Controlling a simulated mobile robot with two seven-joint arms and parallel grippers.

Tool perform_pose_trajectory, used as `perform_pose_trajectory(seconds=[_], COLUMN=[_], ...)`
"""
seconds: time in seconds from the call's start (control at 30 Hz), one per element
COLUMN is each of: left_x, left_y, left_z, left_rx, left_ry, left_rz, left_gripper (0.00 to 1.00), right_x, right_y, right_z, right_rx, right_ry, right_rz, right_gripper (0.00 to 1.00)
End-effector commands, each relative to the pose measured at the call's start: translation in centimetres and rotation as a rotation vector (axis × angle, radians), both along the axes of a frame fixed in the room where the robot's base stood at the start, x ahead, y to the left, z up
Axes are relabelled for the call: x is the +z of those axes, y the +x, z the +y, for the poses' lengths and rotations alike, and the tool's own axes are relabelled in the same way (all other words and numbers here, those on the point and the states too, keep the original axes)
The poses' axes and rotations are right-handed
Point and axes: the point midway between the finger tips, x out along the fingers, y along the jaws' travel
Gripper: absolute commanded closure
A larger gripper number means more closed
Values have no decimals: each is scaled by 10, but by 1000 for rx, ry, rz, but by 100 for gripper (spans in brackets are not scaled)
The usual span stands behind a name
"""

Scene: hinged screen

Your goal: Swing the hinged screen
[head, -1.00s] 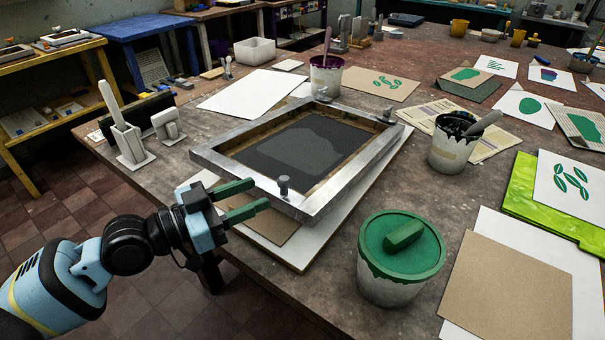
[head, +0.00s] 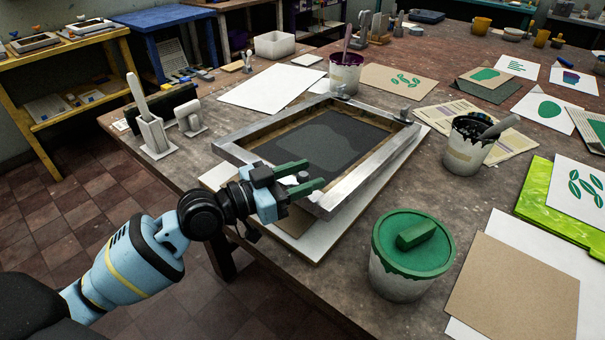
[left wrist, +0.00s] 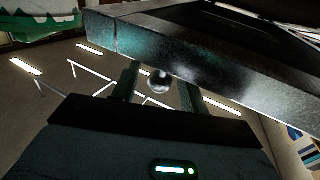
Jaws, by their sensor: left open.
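The hinged screen (head: 355,184) is a silvery metal frame around dark mesh with a lighter grey patch. It lies over a white baseboard (head: 318,245), with hinge hardware at its far edge. A small round knob (head: 303,177) stands at its near edge. My left gripper (head: 315,173) is open, its two green fingers on either side of the knob. In the left wrist view the knob (left wrist: 161,80) shows between the fingers, with the frame's bar (left wrist: 190,55) beyond. I cannot tell whether either finger touches it. My right gripper is not in view.
A green-lidded tub (head: 410,250) stands close to the right of the screen's near corner. A dark ink pot (head: 468,145) is further right, and a purple-rimmed pot (head: 346,75) behind. A brush holder (head: 152,132) stands at left. Brown card (head: 515,285) lies at the right.

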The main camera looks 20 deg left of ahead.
Motion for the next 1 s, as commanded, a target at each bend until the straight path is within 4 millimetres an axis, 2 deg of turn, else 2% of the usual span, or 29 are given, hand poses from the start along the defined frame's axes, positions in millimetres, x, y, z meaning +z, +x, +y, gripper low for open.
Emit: perform_pose_trajectory(seconds=[0.3,0.63,1.0], left_x=[-1,-1,7], left_y=[1,1,6], left_z=[-1,-1,-1], left_rx=[0,0,1], left_ry=[1,1,3], left_rz=[1,1,7], left_gripper=[57,100,100], right_x=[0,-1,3], right_y=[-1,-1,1], right_z=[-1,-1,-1], right_rx=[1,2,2], right_ry=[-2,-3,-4], right_rz=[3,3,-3], right_gripper=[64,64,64])
